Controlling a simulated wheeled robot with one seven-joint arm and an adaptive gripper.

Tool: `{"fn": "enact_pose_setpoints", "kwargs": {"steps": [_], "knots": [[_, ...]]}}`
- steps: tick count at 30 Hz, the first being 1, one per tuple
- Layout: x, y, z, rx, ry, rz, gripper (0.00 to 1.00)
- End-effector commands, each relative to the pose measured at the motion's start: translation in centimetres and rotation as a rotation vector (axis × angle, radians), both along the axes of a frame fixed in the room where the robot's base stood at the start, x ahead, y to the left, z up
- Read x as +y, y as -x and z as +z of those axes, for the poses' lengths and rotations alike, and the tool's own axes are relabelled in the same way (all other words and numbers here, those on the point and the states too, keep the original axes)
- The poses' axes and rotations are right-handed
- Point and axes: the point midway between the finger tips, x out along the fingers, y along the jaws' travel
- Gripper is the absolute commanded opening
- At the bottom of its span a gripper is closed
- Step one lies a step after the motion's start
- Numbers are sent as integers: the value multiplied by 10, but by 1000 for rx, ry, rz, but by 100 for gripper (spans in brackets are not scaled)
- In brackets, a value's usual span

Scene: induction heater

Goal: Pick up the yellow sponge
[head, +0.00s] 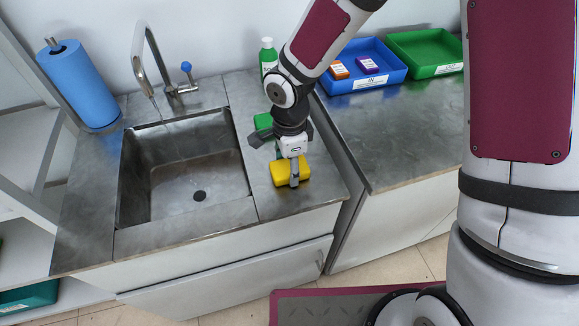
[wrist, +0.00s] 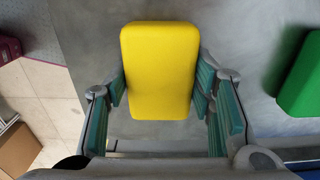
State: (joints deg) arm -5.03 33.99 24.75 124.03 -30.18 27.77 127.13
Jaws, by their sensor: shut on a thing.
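The yellow sponge (head: 290,172) is at the front of the steel counter strip, right of the sink. It also shows in the wrist view (wrist: 160,70), upright in the picture between the green-padded fingers. My gripper (head: 292,170) points down over the sponge, one finger in front of it. In the wrist view my gripper (wrist: 160,92) has a finger on each side of the sponge, shut on it. I cannot tell whether the sponge is touching the counter or slightly above it.
A green sponge (head: 263,121) lies behind my gripper, also in the wrist view (wrist: 302,75). The sink (head: 190,180) is to the left. A green bottle (head: 268,58) stands at the back. Blue (head: 385,75) and green (head: 440,60) trays sit on the right counter.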

Motion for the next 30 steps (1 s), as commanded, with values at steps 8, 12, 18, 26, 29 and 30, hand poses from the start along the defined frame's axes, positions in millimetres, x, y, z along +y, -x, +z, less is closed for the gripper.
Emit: {"fn": "enact_pose_setpoints", "kwargs": {"steps": [8, 12, 18, 26, 29, 30], "knots": [[0, -1, 14, -3, 0, -1, 30], [0, -1, 32, -5, 0, -1, 30], [-7, 38, 39, -1, 2, 3, 30], [-17, 92, 44, -1, 1, 2, 30], [-21, 109, 45, -2, 2, 2, 30], [-22, 115, 46, 0, 1, 2, 30]]}}
